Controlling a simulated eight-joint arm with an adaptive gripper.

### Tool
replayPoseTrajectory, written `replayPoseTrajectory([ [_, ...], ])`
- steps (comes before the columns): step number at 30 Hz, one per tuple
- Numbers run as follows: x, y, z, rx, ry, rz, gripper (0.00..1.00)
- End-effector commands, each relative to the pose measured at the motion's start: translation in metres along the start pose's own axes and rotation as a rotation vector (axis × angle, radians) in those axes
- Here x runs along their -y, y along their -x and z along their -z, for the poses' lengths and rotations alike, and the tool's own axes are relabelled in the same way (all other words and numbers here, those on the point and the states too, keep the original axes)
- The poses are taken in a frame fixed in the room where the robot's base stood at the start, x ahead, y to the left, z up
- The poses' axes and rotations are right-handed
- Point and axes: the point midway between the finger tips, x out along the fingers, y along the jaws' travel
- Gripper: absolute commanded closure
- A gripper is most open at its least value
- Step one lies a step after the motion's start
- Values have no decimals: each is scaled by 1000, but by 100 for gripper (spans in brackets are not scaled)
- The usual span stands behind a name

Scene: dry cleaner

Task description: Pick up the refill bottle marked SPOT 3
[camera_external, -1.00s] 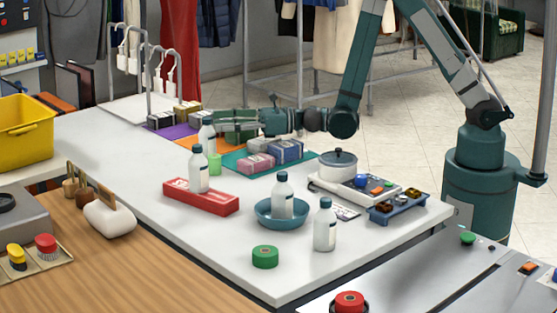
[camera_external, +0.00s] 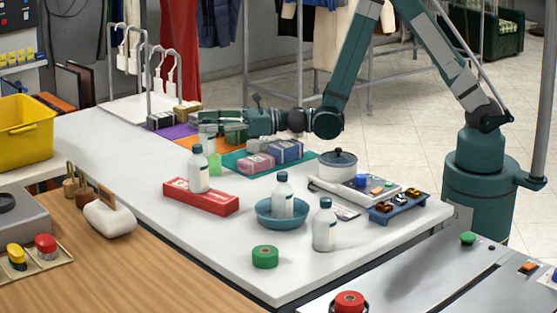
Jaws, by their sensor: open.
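Several white bottles with dark caps stand on the white counter; their markings are too small to read, so I cannot tell which is SPOT 3. One bottle (camera_external: 198,173) stands on a red box, one (camera_external: 282,200) stands in a teal bowl (camera_external: 268,220), and one (camera_external: 324,230) stands on the bare counter at the front right. A far bottle (camera_external: 208,143) stands behind the red-box one, partly hidden by my gripper. My gripper (camera_external: 212,128) is open, pointing left, with its fingers at the far bottle's upper part; whether they touch it is unclear.
The red box (camera_external: 215,204) lies in front of the far bottle, beside a small green object (camera_external: 215,164). Pink and purple bundles (camera_external: 285,151) lie on a teal mat right of it. A lidded pot (camera_external: 338,166) stands farther right.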

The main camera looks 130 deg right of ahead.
Motion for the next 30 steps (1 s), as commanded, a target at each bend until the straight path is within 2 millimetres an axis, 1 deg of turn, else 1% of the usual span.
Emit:
replayPoseTrajectory([
  [11, 0, 0, 0, 0, 0, 0, 50],
  [21, 0, 0, 0, 0, 0, 0, 95],
  [22, 0, 0, 0, 0, 0, 0, 98],
  [30, 0, 0, -1, 0, 0, -1, 98],
])
